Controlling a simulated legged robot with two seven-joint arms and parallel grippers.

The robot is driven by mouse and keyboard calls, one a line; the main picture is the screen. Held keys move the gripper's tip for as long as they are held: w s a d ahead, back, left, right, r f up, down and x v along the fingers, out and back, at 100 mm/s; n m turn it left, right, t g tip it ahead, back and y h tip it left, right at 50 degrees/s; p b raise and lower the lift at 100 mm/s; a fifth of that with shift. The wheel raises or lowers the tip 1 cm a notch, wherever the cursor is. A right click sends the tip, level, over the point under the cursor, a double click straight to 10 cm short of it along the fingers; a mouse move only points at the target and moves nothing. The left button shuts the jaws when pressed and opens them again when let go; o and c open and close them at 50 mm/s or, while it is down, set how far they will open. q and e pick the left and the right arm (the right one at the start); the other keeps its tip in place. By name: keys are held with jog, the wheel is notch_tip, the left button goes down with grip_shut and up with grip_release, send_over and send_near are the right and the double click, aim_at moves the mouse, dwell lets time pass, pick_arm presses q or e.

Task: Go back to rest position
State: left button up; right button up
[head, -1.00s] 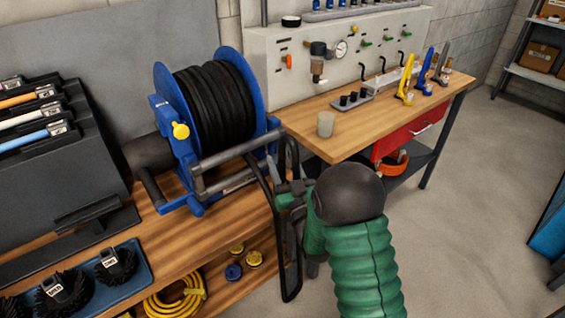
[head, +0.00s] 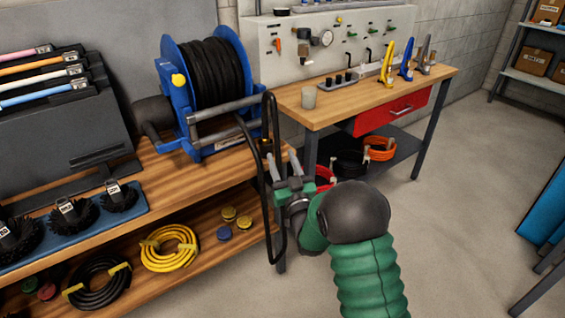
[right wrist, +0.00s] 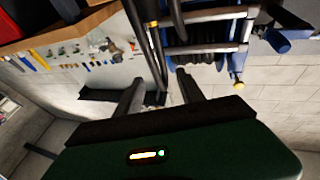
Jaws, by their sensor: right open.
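My right gripper (head: 284,168) is open, with its two fingers apart and nothing seen between them. In the head view it is in front of the bench, close to the black hose loop (head: 272,190) that hangs from the blue hose reel (head: 205,90). I cannot tell whether a finger touches the hose. In the right wrist view the open fingers (right wrist: 160,92) point toward the reel's frame (right wrist: 205,35) and the dark hose (right wrist: 145,45). My left gripper is not in view.
Brush heads on a blue tray (head: 142,197) and coloured rods (head: 45,80) are at left. Coiled yellow hose (head: 170,248) lies on the lower shelf. A second bench (head: 320,113) with a red drawer (head: 392,110) stands behind.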

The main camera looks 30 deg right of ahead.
jog(key=s+a+f+g+y, duration=0.3)
jog(key=s+a+f+g, duration=0.2)
jog(key=a+f+g, duration=0.4)
jog(key=s+a+f+n+g, duration=0.1)
jog(key=s+a+f+g, duration=0.15)
jog(key=s, duration=0.45)
jog(key=s+a+f+g+y, duration=0.1)
jog(key=s+a+f+g, duration=0.2)
jog(key=s, duration=0.5)
jog(key=s+a+f+n+g, duration=0.1)
jog(key=s+f+g, duration=0.2)
jog(key=s+f, duration=0.3)
jog(key=s+r+g+p, duration=0.1)
jog(key=s+r+p, duration=0.2)
jog(key=r+p, duration=2)
jog(key=shift+s+r, duration=0.2)
jog(key=shift+r, duration=0.4)
jog(key=shift+a, duration=0.1)
